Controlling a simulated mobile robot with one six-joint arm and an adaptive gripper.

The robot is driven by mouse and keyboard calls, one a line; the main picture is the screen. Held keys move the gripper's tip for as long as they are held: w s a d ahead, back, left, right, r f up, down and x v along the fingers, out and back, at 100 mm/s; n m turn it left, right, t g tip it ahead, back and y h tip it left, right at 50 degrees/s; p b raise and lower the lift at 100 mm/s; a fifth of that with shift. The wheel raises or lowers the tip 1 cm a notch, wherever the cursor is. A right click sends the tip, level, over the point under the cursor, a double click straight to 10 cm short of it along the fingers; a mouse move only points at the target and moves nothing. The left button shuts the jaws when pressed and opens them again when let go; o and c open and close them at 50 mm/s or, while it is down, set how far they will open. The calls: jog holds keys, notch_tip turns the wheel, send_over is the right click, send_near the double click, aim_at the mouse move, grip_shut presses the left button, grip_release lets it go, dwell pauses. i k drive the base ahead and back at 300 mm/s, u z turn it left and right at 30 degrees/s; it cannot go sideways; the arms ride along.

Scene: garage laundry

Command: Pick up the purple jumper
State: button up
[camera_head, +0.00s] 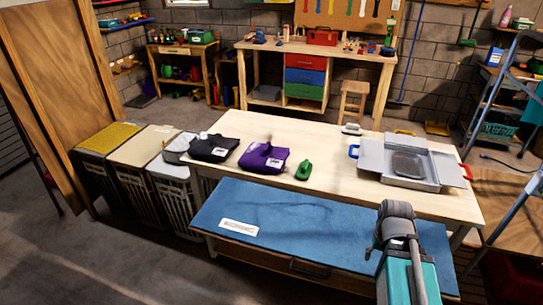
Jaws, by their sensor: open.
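The purple jumper (264,157) lies folded on the light wooden table (330,145), left of the table's middle. A white patch shows on its front edge. A folded dark garment (214,148) lies to its left, with a small gap between them. A green item (303,171), perhaps a small iron or bottle, is close to its right. Part of my own arm, grey and teal, rises at the lower right, well apart from the jumper. No gripper fingers can be made out.
A blue ironing mat (290,212) covers the lower front surface. A grey open case (395,165) takes up the table's right end. Several laundry baskets (125,190) stand at the left. A workbench (340,52) and stool (354,95) are behind. Floor is clear at lower left.

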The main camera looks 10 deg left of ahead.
aim_at(257, 155)
jog(key=u, duration=0.1)
jog(key=i, duration=1)
jog(key=z, duration=0.1)
